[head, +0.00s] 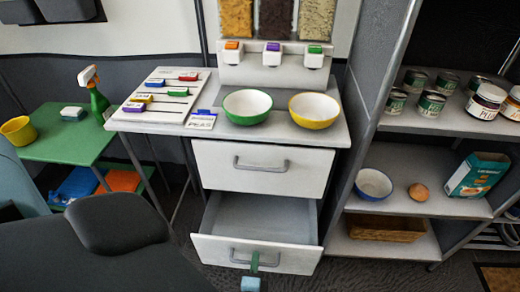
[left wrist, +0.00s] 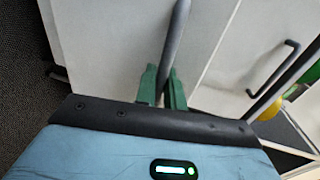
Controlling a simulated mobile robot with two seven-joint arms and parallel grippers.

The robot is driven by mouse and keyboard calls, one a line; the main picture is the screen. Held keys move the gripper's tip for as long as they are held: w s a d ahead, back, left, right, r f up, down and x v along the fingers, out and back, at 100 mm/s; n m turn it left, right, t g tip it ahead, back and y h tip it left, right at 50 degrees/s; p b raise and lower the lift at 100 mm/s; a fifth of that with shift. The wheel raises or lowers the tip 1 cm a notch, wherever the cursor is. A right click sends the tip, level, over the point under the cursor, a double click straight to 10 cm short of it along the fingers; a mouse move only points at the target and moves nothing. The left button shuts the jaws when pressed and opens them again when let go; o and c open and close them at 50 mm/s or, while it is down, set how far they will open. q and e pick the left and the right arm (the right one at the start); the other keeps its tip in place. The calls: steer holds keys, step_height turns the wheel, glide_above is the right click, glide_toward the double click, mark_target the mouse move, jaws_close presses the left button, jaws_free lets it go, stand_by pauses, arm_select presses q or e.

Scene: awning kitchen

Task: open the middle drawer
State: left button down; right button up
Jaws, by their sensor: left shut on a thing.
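The middle drawer (head: 257,248) is pulled out below the shut top drawer (head: 262,167). Its inside looks empty, a plain grey floor. My left gripper (head: 254,261) is at the middle of its front, with green fingertips on the grey bar handle (head: 237,260). In the left wrist view my left gripper (left wrist: 163,82) has its green fingers shut on the dark handle bar (left wrist: 176,40), one on each side. My right gripper is not in view. Anything below the open drawer is hidden.
On the counter are a green bowl (head: 247,107), a yellow bowl (head: 314,110) and a slider board (head: 162,97). A shelf (head: 412,203) with cans, a bowl and a box stands close on the right. A green side table (head: 65,139) with a spray bottle (head: 98,101) is on the left.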

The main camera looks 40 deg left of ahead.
arm_select(q)
steer(key=f+v, duration=0.1)
steer(key=v, duration=0.6)
steer(key=shift+f+b, duration=0.2)
steer(key=shift+b, duration=0.2)
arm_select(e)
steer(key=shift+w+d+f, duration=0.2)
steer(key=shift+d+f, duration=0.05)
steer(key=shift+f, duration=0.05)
arm_select(q)
steer(key=shift+s, duration=0.1)
steer(key=c, duration=1.8)
jaws_free()
steer(key=shift+c, duration=0.2)
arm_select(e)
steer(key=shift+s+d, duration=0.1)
